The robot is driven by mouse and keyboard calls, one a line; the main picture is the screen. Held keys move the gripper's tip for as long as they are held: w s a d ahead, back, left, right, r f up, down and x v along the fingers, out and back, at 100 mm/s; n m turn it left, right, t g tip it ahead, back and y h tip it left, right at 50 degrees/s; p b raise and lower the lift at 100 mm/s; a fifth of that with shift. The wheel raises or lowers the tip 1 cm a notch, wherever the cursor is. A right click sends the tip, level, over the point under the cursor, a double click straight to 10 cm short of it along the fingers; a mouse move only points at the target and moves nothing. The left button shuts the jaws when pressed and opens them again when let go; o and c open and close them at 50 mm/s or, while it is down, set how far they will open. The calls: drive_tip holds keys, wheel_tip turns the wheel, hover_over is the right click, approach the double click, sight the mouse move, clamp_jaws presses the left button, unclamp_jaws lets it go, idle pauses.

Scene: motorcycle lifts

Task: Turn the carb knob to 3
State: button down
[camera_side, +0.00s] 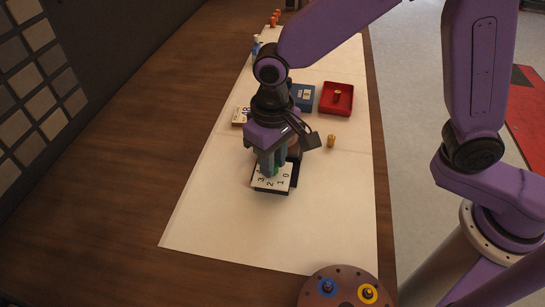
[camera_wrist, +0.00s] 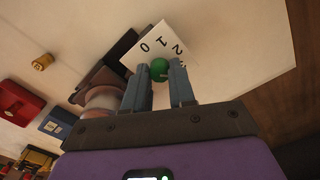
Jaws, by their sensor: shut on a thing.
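The carb knob is a small green round knob (camera_wrist: 159,70) between my fingers in the wrist view; in the side view it is mostly hidden by them. Beside it lies a white plate (camera_side: 283,183) printed 0, 1, 2 and 3, on a dark base; it also shows in the wrist view (camera_wrist: 172,33), with the 3 mostly hidden by a finger. My gripper (camera_side: 270,171) points down over the plate and is shut on the knob, its fingers on both sides (camera_wrist: 160,72). I cannot tell which number the knob points to.
A brass fitting (camera_side: 331,141) stands on the white sheet (camera_side: 215,210) to the right. Behind are a red tray (camera_side: 348,104), a blue box (camera_side: 301,91) and a white labelled block (camera_side: 239,117). A round brown disc (camera_side: 345,290) is at the front edge. The sheet's front left is clear.

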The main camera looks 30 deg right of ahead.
drive_tip(key=c, duration=0.9)
unclamp_jaws()
drive_tip(key=shift+c, duration=0.2)
wheel_tip(320, 180, up, 17)
drive_tip(key=shift+r, duration=0.2)
drive_tip(key=shift+d, duration=0.15)
drive_tip(key=s+d+f+n, duration=0.4)
drive_tip(key=s+d+f, duration=0.2)
drive_tip(key=s+d, duration=0.3)
drive_tip(key=s+d+f+n, duration=0.5)
drive_tip(key=s+d, duration=0.4)
drive_tip(key=d, duration=0.5)
drive_tip(key=shift+s+d+f+n, duration=0.2)
drive_tip(key=shift+f+n, duration=0.1)
drive_tip(key=shift+f, duration=0.35)
